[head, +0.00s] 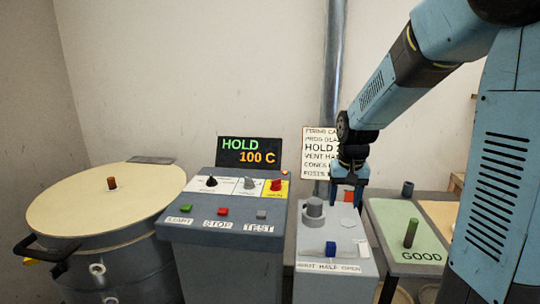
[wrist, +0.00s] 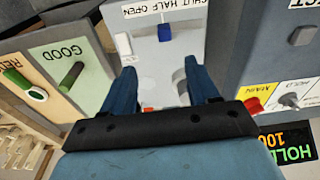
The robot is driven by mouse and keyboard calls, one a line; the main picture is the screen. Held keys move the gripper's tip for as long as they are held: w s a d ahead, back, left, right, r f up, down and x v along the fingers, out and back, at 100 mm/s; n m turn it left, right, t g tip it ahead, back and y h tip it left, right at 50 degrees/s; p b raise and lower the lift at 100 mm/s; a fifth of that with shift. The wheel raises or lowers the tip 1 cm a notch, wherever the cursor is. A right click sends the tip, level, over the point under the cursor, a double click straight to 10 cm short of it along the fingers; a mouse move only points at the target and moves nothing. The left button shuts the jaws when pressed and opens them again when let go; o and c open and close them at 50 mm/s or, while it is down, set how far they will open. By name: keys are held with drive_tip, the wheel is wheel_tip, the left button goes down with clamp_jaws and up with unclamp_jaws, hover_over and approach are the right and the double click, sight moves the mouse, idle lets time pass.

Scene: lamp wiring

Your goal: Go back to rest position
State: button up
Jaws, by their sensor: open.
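My gripper (head: 348,190) hangs on the blue arm over the back of the grey vent box, pointing down. In the wrist view its two blue fingers (wrist: 161,82) stand apart with nothing between them. Below them is the grey box (head: 340,284) labelled SHUT HALF OPEN, with a blue lever (head: 331,248) and a grey round knob (head: 314,208). The blue lever also shows in the wrist view (wrist: 164,33), beyond the fingertips. The gripper partly hides the back of this box in the head view.
A control console (head: 222,248) with buttons and knobs stands left of the vent box, under a display (head: 249,152) reading HOLD 100 C. A large lidded drum (head: 105,198) is at far left. A table with a GOOD mat (head: 424,252) and green cylinder (head: 411,233) is right.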

drive_tip(key=s+r+t, duration=0.1)
drive_tip(key=s+r, duration=0.3)
drive_tip(key=s, duration=0.3)
drive_tip(key=s+r+n+t, duration=0.1)
drive_tip(key=s+r+t, duration=0.1)
drive_tip(key=s+r, duration=0.2)
drive_tip(key=s+r+t, duration=0.1)
drive_tip(key=s+r, duration=0.3)
drive_tip(key=s, duration=0.7)
drive_tip(key=shift+d+r, duration=0.2)
drive_tip(key=shift+d, duration=0.25)
idle(1.3)
